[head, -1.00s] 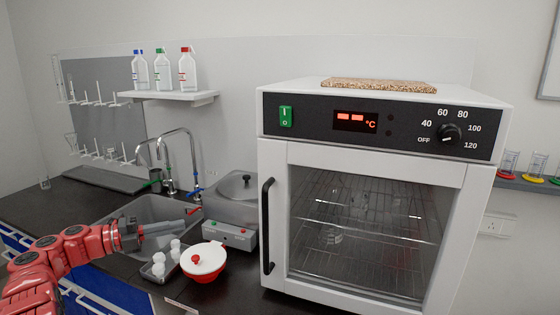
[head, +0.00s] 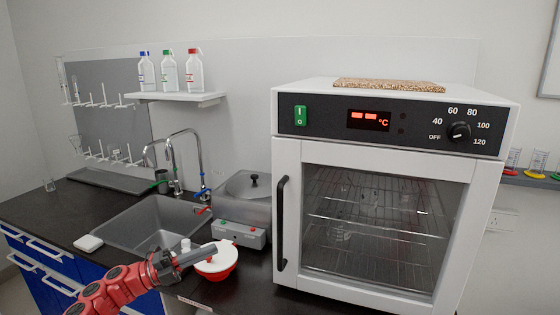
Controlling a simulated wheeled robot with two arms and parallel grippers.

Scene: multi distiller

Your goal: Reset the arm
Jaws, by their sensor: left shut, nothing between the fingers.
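My left arm, red with a grey gripper, comes in from the bottom left of the head view. My left gripper (head: 209,249) is shut with nothing in it. Its tip is in front of the white lid of a red bowl (head: 219,271) on the dark counter, overlapping the lid's left side in the picture. I cannot tell whether it touches the lid. Small white bottles (head: 186,245) show partly behind my gripper. My right gripper is not in view.
A drying oven (head: 290,155) with its door closed fills the right. A grey water bath (head: 243,196) stands behind the bowl, with a sink (head: 128,222) and taps (head: 198,165) to its left. A white block (head: 88,243) lies at the sink's front left. The counter (head: 45,215) at far left is mostly clear.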

